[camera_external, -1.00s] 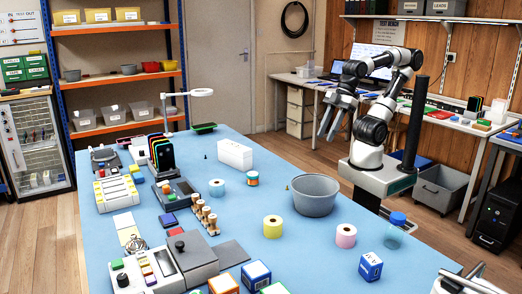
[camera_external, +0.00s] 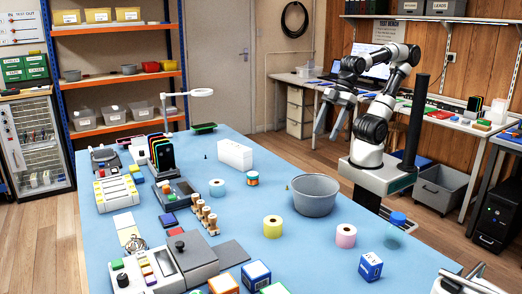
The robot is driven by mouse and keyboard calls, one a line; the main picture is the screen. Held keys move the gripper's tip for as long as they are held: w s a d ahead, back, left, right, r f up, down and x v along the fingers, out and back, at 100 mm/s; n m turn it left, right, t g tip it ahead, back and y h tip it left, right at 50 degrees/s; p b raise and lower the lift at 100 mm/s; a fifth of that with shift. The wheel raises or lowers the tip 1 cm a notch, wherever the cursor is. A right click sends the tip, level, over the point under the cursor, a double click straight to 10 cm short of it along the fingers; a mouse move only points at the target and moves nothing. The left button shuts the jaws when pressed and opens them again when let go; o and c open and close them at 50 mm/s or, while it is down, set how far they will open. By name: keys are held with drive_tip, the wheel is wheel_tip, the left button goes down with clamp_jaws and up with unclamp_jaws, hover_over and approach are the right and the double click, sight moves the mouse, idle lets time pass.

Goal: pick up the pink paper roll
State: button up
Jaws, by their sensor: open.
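The pink paper roll (camera_external: 345,236) stands upright on the blue table near its right edge. It is between the yellow roll and a clear container with a blue lid. My gripper (camera_external: 326,132) is in the air beyond the table's right edge, above and behind the grey tub, well apart from the pink roll. Its two fingers point down and stand apart. It is open and appears empty.
A grey tub (camera_external: 314,195) stands behind the pink roll. A yellow roll (camera_external: 272,227) is to its left, the blue-lidded container (camera_external: 396,228) to its right, and a blue box (camera_external: 370,266) in front. A blue roll (camera_external: 216,188) stands farther back on the blue table (camera_external: 240,215).

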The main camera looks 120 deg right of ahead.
drive_tip(key=w+a+r+g+y+p, duration=0.1)
drive_tip(key=w+a+r+g+p, duration=0.1)
drive_tip(key=w+a+r+p, duration=0.7)
drive_tip(key=m+g+h+p, duration=0.1)
drive_tip(key=g+p, duration=0.2)
drive_tip(key=p, duration=0.5)
hover_over(347, 229)
wheel_tip(347, 229, down, 17)
drive_tip(key=shift+s+d+f, duration=0.1)
drive_tip(key=shift+s+d, duration=0.05)
drive_tip(key=shift+f+b, duration=0.45)
drive_tip(key=shift+f, duration=2.6)
drive_tip(key=c, duration=1.2)
